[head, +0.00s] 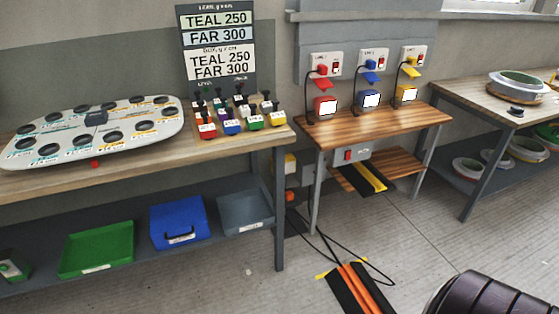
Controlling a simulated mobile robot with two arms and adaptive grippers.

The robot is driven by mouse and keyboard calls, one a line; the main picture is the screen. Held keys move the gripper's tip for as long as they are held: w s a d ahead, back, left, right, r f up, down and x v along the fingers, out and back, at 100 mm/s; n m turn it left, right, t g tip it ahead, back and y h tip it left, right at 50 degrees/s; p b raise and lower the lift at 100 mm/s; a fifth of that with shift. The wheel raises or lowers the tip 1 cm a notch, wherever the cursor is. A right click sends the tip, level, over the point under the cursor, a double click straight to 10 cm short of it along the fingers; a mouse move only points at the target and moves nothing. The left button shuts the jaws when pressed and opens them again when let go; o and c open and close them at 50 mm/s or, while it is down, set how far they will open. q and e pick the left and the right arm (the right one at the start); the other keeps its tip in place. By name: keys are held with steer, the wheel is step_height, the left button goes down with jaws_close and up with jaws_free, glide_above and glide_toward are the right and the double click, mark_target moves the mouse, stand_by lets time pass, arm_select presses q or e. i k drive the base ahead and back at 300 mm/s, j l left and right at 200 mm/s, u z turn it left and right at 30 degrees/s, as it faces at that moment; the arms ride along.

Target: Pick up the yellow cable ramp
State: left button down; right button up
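A black cable ramp with a yellow stripe (369,177) lies on the lower shelf of the small wooden table in the head view, its front end reaching the shelf's front edge. A second black ramp with orange stripes (362,292) and small yellow end pieces lies on the floor in front, cut off by the bottom edge. Neither of my grippers is in view.
The small wooden table (425,118) carries red, blue and yellow plugged devices. Black cables (325,245) loop across the floor by the orange-striped ramp. A long workbench (250,139) stands left, another table with moulds right. A dark ribbed object (495,298) fills the lower right corner.

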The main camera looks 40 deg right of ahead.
mark_target(363, 171)
steer(key=l+u, duration=0.25)
steer(key=u, duration=0.2)
steer(key=k+l+u, duration=0.1)
steer(key=l+u, duration=0.15)
steer(key=u, duration=0.15)
steer(key=k+l+u, duration=0.1)
steer(key=u, duration=0.35)
steer(key=k+l+u, duration=0.15)
steer(key=u, duration=0.25)
steer(key=k+l, duration=1.75)
steer(key=k, duration=0.05)
